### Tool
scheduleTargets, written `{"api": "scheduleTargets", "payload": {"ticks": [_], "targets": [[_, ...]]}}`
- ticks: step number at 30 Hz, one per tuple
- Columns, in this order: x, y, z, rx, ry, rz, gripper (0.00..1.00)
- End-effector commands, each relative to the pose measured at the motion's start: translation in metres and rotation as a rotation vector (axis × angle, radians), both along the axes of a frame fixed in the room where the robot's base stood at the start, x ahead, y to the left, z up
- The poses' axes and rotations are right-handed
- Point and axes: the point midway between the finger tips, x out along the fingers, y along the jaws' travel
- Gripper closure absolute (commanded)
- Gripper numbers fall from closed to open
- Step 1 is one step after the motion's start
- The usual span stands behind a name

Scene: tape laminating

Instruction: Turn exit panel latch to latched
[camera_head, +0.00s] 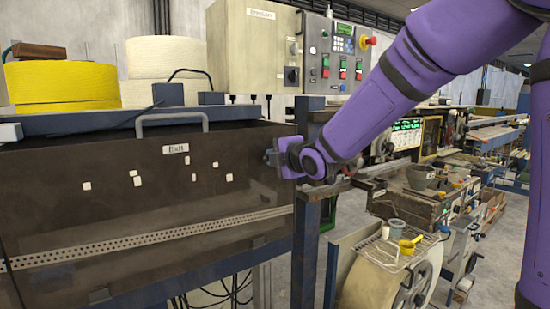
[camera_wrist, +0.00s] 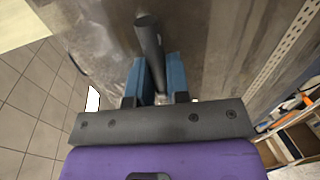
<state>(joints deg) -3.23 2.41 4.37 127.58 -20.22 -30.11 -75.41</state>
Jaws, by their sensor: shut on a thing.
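The exit panel (camera_head: 120,205) is a dark, see-through brown cover at the left in the head view, with a grey handle (camera_head: 172,115) on its top edge and a small label. My gripper (camera_head: 272,157) is at the panel's right edge, beside a blue post. In the wrist view, the two blue fingers of my gripper (camera_wrist: 159,75) are shut on a dark round bar, which looks like the latch's lever (camera_wrist: 149,38). The bar sticks out past the fingertips, tilted slightly left. The latch's base is hidden, and my gripper covers the latch in the head view.
A control box (camera_head: 335,58) with buttons and a red knob stands above the panel's right end. Yellow (camera_head: 62,82) and cream rolls sit on the blue top shelf. A wire rack (camera_head: 388,248) with cups stands at lower right. Grey floor is open farther right.

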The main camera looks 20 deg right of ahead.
Motion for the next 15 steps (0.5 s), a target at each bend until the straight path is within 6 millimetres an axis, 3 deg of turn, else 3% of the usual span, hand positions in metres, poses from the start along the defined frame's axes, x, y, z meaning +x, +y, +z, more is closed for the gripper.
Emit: {"api": "scheduleTargets", "payload": {"ticks": [1,2,5,15], "targets": [[-0.0002,-0.0001,-0.0009,-0.002,0.002,0.000,1.00],[-0.0002,-0.0001,-0.0009,-0.002,0.002,0.000,0.81],[-0.0001,-0.0001,-0.0008,-0.002,0.002,0.000,0.59],[-0.0022,-0.0007,0.0005,0.000,0.000,0.000,0.59]]}}
